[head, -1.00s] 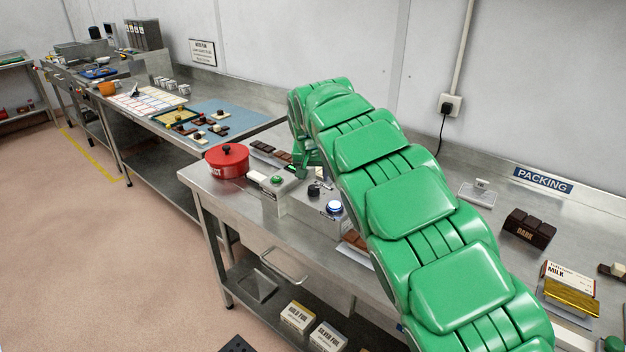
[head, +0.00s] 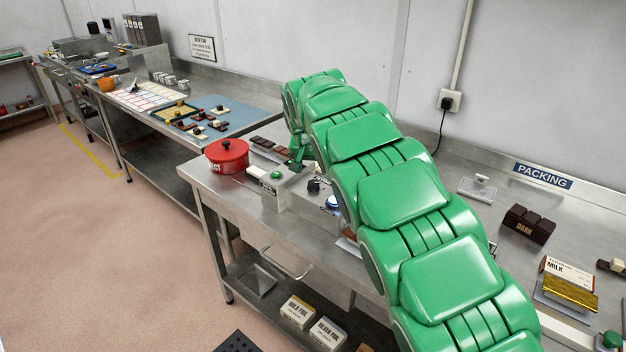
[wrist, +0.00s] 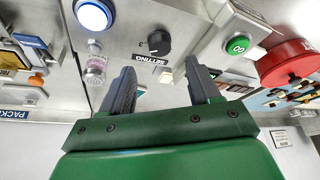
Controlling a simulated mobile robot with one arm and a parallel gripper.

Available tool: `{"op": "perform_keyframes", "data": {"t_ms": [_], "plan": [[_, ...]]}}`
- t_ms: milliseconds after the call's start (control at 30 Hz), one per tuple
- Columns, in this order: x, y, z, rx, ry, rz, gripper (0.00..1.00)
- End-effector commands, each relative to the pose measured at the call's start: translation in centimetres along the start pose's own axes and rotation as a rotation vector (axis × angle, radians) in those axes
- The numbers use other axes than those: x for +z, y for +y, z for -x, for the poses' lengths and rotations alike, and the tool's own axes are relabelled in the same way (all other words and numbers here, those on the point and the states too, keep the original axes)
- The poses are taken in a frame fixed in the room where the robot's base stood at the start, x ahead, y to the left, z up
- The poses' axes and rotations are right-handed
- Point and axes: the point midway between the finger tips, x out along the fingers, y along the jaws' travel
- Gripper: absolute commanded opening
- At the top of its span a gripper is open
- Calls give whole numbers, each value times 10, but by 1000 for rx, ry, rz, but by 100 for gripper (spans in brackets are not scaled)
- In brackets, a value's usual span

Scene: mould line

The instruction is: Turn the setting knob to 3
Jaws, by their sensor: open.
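The black setting knob (wrist: 160,39) sits on a grey metal panel, above an upside-down label reading SETTING (wrist: 151,62) in the wrist view. The knob also shows in the head view (head: 314,186), just right of and below my gripper (head: 297,160). In the wrist view my gripper (wrist: 161,72) is open and empty. Its two dark fingers stand apart on either side of the knob's line, with the knob beyond their tips. I see no contact.
A lit blue button (wrist: 92,14) and a green button (wrist: 239,44) flank the knob. A red pot (head: 227,157) stands at the bench's left end. Chocolate bars (head: 270,147) lie behind the panel. A dark chocolate block (head: 529,223) lies further right.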

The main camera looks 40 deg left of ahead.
Motion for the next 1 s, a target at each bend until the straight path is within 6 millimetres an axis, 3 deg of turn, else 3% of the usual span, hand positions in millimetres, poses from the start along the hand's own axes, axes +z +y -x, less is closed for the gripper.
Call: {"op": "perform_keyframes", "data": {"t_ms": [433,833,867,1000], "plan": [[1,-1,-58,-1,-2,1,62],[0,0,-69,0,0,1,62],[0,0,-69,0,-1,1,60],[0,0,-69,-1,-1,1,39]]}}
